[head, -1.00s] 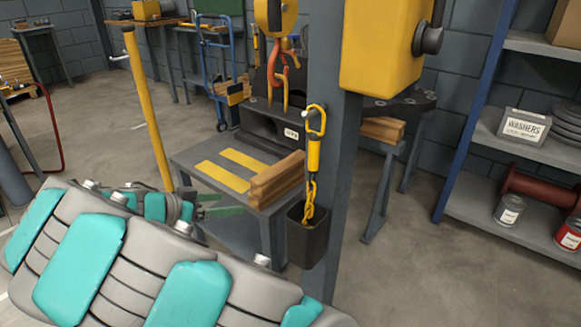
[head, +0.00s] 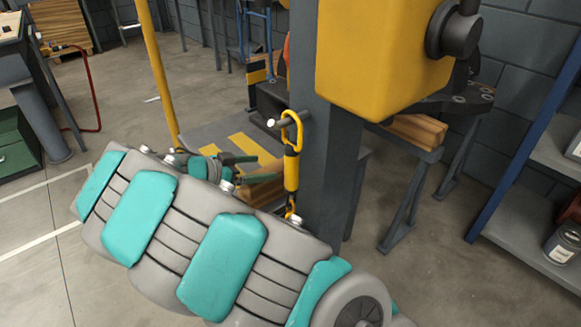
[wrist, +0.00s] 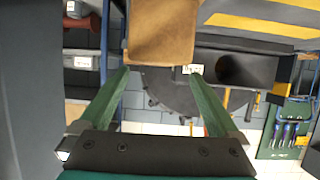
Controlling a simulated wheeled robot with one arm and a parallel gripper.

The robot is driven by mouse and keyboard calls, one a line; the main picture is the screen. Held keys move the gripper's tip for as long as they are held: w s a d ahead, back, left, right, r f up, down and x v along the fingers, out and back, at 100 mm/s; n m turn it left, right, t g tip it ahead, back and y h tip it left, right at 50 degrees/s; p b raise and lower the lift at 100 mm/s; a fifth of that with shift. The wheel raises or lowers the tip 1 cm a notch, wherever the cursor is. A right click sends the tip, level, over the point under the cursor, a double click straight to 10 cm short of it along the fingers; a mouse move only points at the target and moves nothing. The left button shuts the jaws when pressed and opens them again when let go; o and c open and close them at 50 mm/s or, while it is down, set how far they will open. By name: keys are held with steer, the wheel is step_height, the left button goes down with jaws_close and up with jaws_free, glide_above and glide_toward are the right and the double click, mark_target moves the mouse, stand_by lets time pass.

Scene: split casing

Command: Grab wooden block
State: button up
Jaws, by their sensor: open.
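The wooden block (head: 262,191) lies on the grey table with yellow stripes (head: 217,131). In the head view it is mostly hidden by my arm and the hanging yellow hook. In the wrist view the block (wrist: 162,32) shows its end at the top middle, in line with the gap between my fingers. My gripper (wrist: 160,76) is open and empty, its green fingertips just short of the block's end. In the head view my gripper (head: 260,166) is over the striped tabletop, close beside the block.
A grey post (head: 325,120) with a yellow box (head: 375,60) stands close right of my gripper. A yellow hook (head: 291,165) hangs from its peg. More wood (head: 418,130) lies on a stand behind. Open floor is at left.

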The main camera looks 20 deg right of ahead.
mark_target(279, 166)
steer(key=p+x, duration=0.2)
steer(key=x, duration=0.5)
steer(key=shift+d, duration=0.35)
jaws_close()
stand_by(0.5)
